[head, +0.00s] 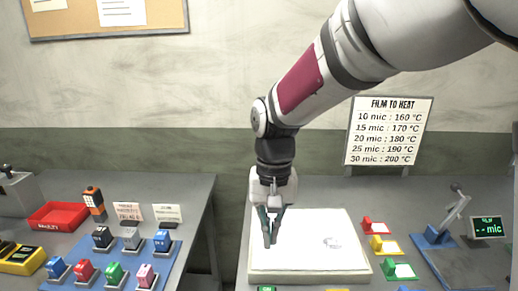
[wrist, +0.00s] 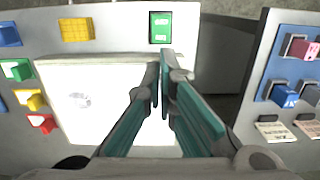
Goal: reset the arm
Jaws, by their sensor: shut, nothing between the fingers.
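My arm comes down from the upper right in the head view. I cannot tell the exact height of the fingertips above the slab.
Red, yellow and green blocks (head: 378,245) stand right of the slab. A blue lever stand (head: 437,235) and a small display (head: 487,227) are farther right. The left table holds a blue mat (head: 75,284) with several coloured blocks and a red tray (head: 58,216). A gap separates the tables.

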